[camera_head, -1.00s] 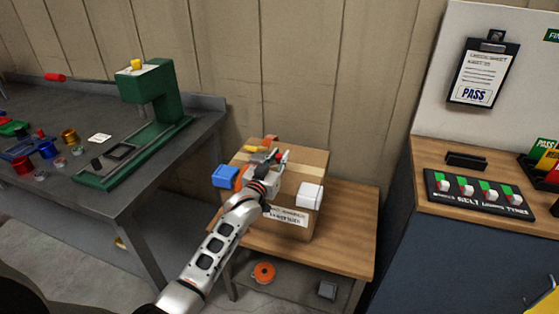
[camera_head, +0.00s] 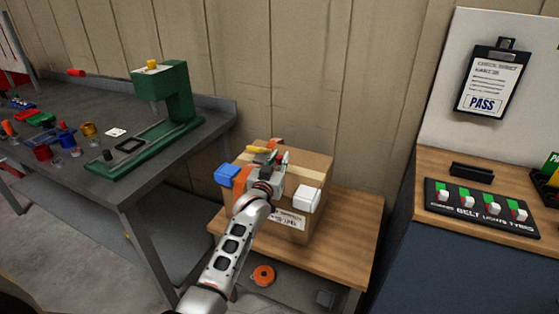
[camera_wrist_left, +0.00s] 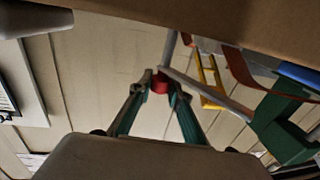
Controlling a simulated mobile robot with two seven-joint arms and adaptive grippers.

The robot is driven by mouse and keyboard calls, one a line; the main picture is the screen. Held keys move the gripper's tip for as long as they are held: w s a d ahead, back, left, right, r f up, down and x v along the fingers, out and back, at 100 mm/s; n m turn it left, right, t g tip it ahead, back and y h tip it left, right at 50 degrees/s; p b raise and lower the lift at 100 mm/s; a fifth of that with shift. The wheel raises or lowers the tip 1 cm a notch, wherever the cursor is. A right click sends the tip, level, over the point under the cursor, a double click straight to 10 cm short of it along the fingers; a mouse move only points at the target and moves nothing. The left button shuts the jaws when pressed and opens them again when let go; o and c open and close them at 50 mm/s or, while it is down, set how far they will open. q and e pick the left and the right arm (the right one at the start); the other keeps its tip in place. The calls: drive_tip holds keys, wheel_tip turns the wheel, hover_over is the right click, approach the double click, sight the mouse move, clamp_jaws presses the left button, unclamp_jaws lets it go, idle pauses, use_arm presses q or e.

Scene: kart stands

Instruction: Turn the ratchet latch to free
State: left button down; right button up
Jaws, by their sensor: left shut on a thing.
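A cardboard box (camera_head: 313,167) stands on a low wooden table, with an orange strap (camera_head: 240,180) over it. The ratchet sits on top of the box, mostly hidden by my left gripper (camera_head: 272,162) in the head view. In the left wrist view, a grey ratchet lever (camera_wrist_left: 215,90) ends in a red tip (camera_wrist_left: 160,83). My left gripper's fingertips (camera_wrist_left: 160,78) are shut on this red tip. A yellow part (camera_wrist_left: 208,84) shows beside the lever; it also shows in the head view (camera_head: 257,149). The lever's exact angle is hard to tell. My right gripper is out of view.
A dark workbench with a green press (camera_head: 165,95) stands left, and a cabinet with a switch panel (camera_head: 480,204) right. The low table (camera_head: 345,240) has bare room at right.

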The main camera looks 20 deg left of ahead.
use_arm(q)
drive_tip(key=shift+r, duration=0.1)
idle(0.3)
drive_tip(key=c, duration=1.9)
unclamp_jaws()
drive_tip(key=s, duration=1.2)
drive_tip(key=shift+d, duration=0.2)
